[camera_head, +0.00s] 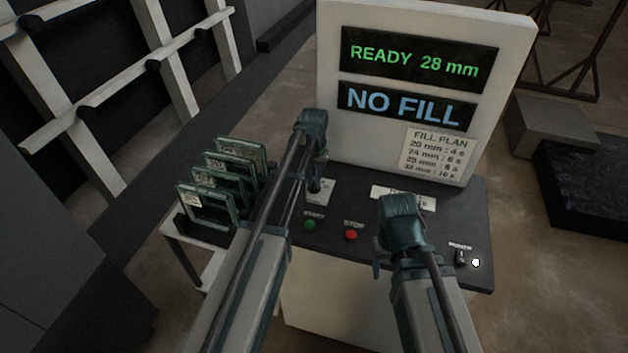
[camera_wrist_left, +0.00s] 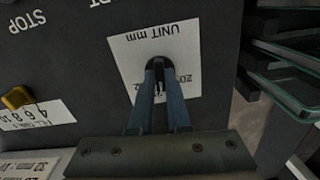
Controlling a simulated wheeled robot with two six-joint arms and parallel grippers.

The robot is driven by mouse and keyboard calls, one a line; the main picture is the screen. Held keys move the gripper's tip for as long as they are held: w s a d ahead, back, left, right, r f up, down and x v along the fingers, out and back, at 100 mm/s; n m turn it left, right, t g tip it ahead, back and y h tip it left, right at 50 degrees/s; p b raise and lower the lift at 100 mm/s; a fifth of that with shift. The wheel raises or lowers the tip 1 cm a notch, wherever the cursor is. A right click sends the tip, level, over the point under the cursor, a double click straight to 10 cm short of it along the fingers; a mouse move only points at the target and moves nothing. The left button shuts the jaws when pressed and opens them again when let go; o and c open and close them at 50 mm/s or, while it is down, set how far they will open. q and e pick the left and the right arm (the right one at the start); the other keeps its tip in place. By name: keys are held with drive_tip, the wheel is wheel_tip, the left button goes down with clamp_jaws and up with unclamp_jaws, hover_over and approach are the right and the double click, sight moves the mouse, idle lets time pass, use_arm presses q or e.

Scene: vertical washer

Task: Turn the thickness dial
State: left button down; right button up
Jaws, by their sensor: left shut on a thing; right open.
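The thickness dial (camera_wrist_left: 154,62) is a small black knob on a white label (camera_wrist_left: 125,60) printed "UNIT mm" in the left wrist view. My left gripper (camera_wrist_left: 158,78) is shut on this dial, with a finger on each side. In the head view my left gripper (camera_head: 315,184) is over the label, and the dial is mostly hidden behind it. The upper display (camera_head: 416,60) reads "READY 28 mm". My right gripper (camera_head: 378,264) is open and empty above the right part of the panel, partly hidden by its own wrist.
A green START button (camera_head: 310,225) and a red STOP button (camera_head: 351,235) sit in front of the dial. A yellow knob (camera_wrist_left: 16,97) has its own number label. A lower display (camera_head: 405,104) reads "NO FILL". Glass panes (camera_head: 237,165) stand in a rack at left.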

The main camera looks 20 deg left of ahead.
use_arm(q)
drive_tip(key=n, duration=0.4)
drive_tip(key=shift+n, duration=0.4)
idle(0.4)
drive_tip(key=c, duration=0.9)
unclamp_jaws()
drive_tip(key=shift+r, duration=0.1)
wheel_tip(320, 180, up, 14)
drive_tip(key=p, duration=1.4)
drive_tip(key=shift+f, duration=0.2)
